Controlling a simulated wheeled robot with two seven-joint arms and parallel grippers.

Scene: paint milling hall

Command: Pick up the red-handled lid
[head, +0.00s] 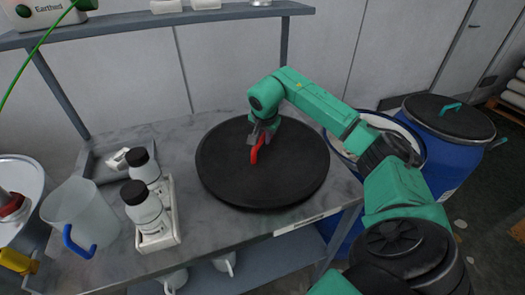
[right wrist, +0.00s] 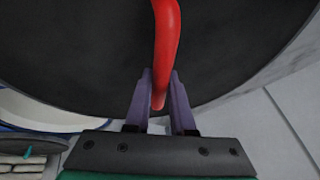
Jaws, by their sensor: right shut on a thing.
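The lid (head: 225,180) is a large black disc with a red handle (head: 254,154). In the head view it is over the grey worktop, and I cannot tell whether it touches the top. My right gripper (head: 262,136) is shut on the red handle from the far side. In the right wrist view the two fingers of the gripper (right wrist: 157,103) close around the end of the red handle (right wrist: 167,40), with the black lid (right wrist: 75,50) filling the upper part. My left gripper is not in view.
Two black-capped bottles (head: 150,215) stand in a white holder beside a clear jug (head: 80,218) with a blue handle, on the left of the worktop (head: 215,235). An open blue drum (head: 345,230) and a black-lidded blue drum (head: 455,150) stand at right. A shelf (head: 230,14) runs above.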

